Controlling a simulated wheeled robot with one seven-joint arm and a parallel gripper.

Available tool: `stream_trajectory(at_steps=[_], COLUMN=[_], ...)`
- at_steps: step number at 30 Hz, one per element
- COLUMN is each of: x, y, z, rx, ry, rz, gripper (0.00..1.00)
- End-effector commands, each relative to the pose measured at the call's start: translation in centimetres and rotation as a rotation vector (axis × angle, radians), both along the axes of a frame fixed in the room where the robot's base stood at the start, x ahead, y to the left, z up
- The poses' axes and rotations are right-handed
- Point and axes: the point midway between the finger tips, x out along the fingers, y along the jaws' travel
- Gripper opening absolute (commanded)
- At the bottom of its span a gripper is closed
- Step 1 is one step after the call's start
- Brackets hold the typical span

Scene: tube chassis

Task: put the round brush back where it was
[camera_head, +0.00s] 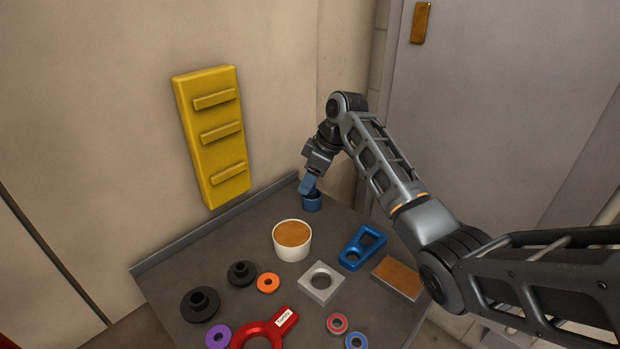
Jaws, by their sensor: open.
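My gripper (309,187) is at the far end of the table, pointing down, with its jaws open. A small blue cup-like round piece (312,203) stands on the table directly under the gripper's tip. Whether the fingers touch it or reach inside its rim cannot be told at this size. A white round tub-like piece (292,252) with a brown top stands nearer, in the middle of the table. No bristles can be made out, so I cannot tell which piece is the round brush.
The grey table (215,255) holds black knobs (200,303), an orange ring (268,283), a grey square block (321,283), a blue bracket (362,247), a brown block (397,278) and a red ring-ended piece (265,333). A yellow ribbed panel (213,136) hangs on the wall behind.

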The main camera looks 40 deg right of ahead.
Motion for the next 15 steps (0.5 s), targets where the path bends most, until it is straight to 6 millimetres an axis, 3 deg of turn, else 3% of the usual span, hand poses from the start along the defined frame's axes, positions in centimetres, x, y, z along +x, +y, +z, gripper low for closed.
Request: stream_trajectory(at_steps=[7, 15], x=[-0.5, -2.4], y=[-0.4, -1.4], z=[2.1, 7.2], rx=[-0.001, -0.002], ry=[-0.004, -0.004], rz=[0.0, 0.001], gripper=[0.52, 0.52])
